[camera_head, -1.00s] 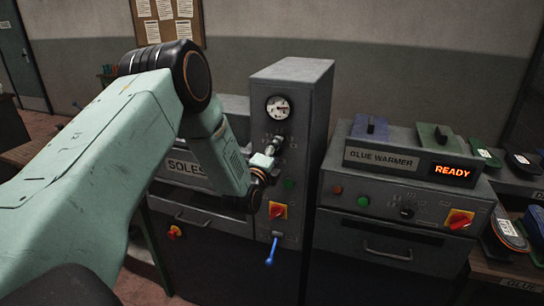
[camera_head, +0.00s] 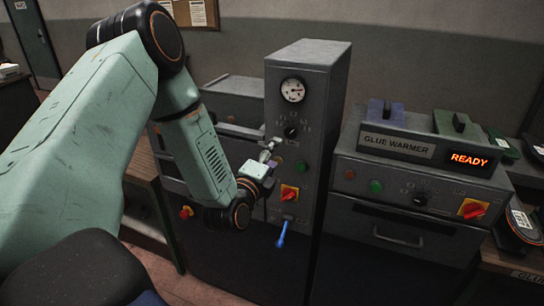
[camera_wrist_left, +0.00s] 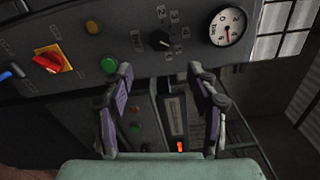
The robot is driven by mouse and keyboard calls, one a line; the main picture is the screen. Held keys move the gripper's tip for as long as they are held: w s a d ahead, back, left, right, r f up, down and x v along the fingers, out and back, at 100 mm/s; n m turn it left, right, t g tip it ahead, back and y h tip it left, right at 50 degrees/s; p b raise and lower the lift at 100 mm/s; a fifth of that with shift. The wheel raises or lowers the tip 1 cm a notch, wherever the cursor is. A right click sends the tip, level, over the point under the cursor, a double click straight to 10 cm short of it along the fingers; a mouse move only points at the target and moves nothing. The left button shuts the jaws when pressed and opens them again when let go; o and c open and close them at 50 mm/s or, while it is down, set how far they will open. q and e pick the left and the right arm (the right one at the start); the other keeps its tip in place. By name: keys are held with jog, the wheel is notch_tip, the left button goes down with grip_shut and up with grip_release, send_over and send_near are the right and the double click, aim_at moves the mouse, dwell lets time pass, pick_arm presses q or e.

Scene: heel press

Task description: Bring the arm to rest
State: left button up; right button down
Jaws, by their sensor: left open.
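My left arm comes in from the left in the head view. Its gripper (camera_head: 268,158) is in front of the grey press cabinet (camera_head: 308,75), close to its control panel. In the left wrist view the two fingers of the left gripper (camera_wrist_left: 165,105) stand apart with nothing between them. The panel there shows a pressure gauge (camera_wrist_left: 228,26), a black selector knob (camera_wrist_left: 160,40), a green button (camera_wrist_left: 109,65) and a red and yellow switch (camera_wrist_left: 50,62). I cannot tell from the head view whether the fingers touch the panel. My right gripper is not in view.
The glue warmer (camera_head: 398,145) with a lit READY display (camera_head: 468,160) stands right of the press. A blue lever (camera_head: 282,234) sticks out below the press switch. A bench with shoe soles (camera_head: 522,225) is at the far right. Floor shows at lower left.

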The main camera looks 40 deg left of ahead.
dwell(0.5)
pick_arm(q)
jog(key=s+d+f+n+g+h+b, duration=0.1)
jog(key=s+d+f+n+g+b, duration=0.15)
jog(key=f+n, duration=0.35)
jog(key=s+d+f+n+g+h+b, duration=0.1)
jog(key=s+d+f+n+g+h, duration=0.2)
jog(key=f, duration=0.5)
jog(key=s+d+f+n+g+b, duration=0.25)
jog(key=s+f+n, duration=0.25)
jog(key=f, duration=0.3)
jog(key=s+d+f+n+g+b, duration=0.1)
jog(key=s+d+f+g+b, duration=0.1)
jog(key=s+f+b, duration=0.3)
jog(key=s+d+f+n+g+b, duration=0.1)
jog(key=s+d+f+g+b, duration=0.2)
jog(key=s+f, duration=0.9)
jog(key=s+d+f+n+g+b, duration=0.1)
jog(key=s+f+g+b, duration=0.3)
jog(key=s+f+b, duration=0.5)
jog(key=shift+s+d+f+n, duration=0.3)
jog(key=shift+d+f, duration=0.15)
jog(key=shift+d, duration=0.45)
